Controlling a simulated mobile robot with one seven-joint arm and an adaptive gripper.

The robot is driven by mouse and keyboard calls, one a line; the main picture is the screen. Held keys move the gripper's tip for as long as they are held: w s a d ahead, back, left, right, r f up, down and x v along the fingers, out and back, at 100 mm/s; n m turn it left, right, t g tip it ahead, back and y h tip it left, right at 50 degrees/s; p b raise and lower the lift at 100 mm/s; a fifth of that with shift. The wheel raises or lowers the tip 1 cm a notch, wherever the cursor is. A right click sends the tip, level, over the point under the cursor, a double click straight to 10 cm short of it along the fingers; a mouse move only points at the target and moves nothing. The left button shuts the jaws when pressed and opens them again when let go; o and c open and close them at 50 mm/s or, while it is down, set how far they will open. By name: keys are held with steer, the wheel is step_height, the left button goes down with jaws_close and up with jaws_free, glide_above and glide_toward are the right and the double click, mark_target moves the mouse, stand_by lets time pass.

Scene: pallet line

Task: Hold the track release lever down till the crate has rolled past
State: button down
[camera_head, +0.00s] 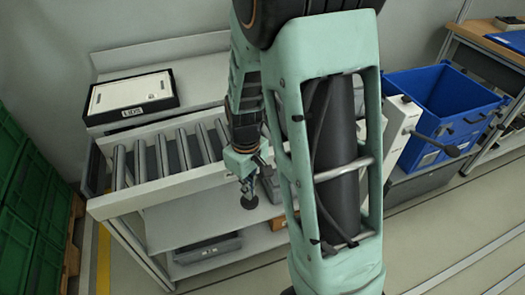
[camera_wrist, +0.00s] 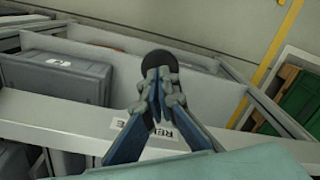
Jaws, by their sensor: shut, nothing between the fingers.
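My gripper (camera_head: 246,181) is shut and empty, pointing down at the front side of the roller track (camera_head: 178,153). A round black knob (camera_head: 249,201), which looks like the end of the track release lever, sits just below the fingertips. In the wrist view the fingertips (camera_wrist: 158,80) overlap the knob (camera_wrist: 158,59); I cannot tell whether they press on it. A partly covered label reading "RELE" (camera_wrist: 165,131) is on the pale rail beside the gripper. A blue crate (camera_head: 423,116) stands at the right, beyond my arm, which hides part of the track.
A white-topped, dark-edged box (camera_head: 131,96) lies at the track's back left. A grey bin (camera_head: 207,247) is on the lower shelf. A black-knobbed handle (camera_head: 450,151) juts out near the blue crate. Green crates (camera_head: 30,205) are stacked at the left. The right foreground floor is clear.

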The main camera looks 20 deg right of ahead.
steer(key=shift+f, duration=0.1)
steer(key=shift+f+b, duration=1.35)
steer(key=shift+f, duration=0.4)
steer(key=shift+f+b, duration=0.45)
steer(key=shift+s, duration=0.1)
